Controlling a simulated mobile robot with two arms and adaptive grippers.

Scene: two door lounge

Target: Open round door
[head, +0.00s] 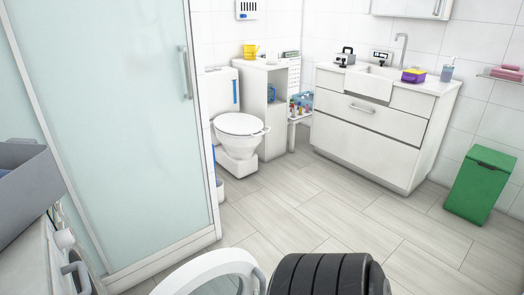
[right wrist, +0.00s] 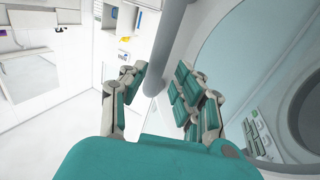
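The round door shows in the head view as a white ring (head: 205,268) at the bottom edge, cut off by the frame. In the right wrist view its pale glass (right wrist: 225,55) fills the upper right. The ring stands apart from the white machine (head: 35,262) at the lower left, swung out. My right gripper (right wrist: 160,82), with teal-padded fingers, is spread with a grey curved bar (right wrist: 172,35) between the fingers. The bar lies close to the left fingertip; I cannot tell whether they touch. My left gripper is not in view.
A frosted shower panel (head: 115,120) stands left. A toilet (head: 238,135), a sink cabinet (head: 370,120) and a green bin (head: 480,185) line the back and right. The wood-look floor (head: 330,215) between is clear. A grey tray (head: 25,190) sits at the far left.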

